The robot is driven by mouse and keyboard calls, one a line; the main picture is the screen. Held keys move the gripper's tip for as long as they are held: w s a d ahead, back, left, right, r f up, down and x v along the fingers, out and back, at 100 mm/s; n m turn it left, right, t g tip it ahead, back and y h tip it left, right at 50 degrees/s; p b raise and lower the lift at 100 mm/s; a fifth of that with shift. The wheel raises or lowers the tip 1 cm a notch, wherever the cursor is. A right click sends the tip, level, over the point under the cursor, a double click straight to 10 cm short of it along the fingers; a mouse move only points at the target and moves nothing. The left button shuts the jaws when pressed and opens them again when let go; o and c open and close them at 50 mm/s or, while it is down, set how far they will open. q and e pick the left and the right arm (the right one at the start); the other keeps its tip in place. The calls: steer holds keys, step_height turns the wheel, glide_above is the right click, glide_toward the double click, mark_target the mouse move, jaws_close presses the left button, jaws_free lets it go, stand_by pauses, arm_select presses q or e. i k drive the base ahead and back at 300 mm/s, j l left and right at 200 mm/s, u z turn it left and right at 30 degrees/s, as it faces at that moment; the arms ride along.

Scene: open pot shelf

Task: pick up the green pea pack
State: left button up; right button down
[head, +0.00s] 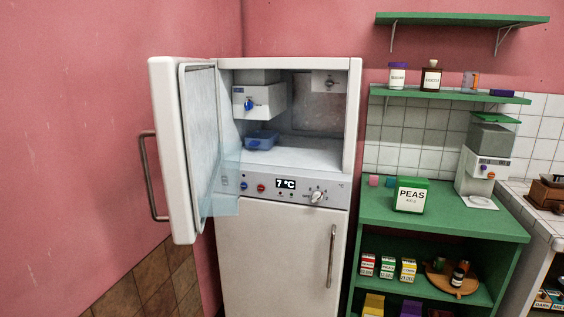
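The green pea pack (411,196) is a box with a green top and a white label reading PEAS. It stands upright on the green top of the shelf unit (465,219), to the right of the fridge. Nothing covers it from this view. Neither of my grippers shows in the head view.
A white fridge (282,227) has its upper door (168,130) swung open to the left, with a blue tray (261,141) inside. A white dispenser (484,168) stands right of the pack. Wall shelves (450,95) hang above.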

mark_target(411, 194)
steer(key=i+j, duration=0.1)
steer(key=j, duration=0.25)
steer(key=i+j, duration=0.1)
steer(key=j, duration=0.3)
steer(key=i+j, duration=0.1)
steer(key=j, duration=0.25)
steer(key=i+j, duration=0.1)
steer(key=j, duration=0.3)
steer(key=z, duration=1.25)
steer(key=u, duration=0.4)
steer(key=i+l+u, duration=0.4)
steer(key=l, duration=0.25)
steer(key=i+l+u, duration=0.35)
steer(key=l, duration=0.4)
steer(key=i, duration=0.05)
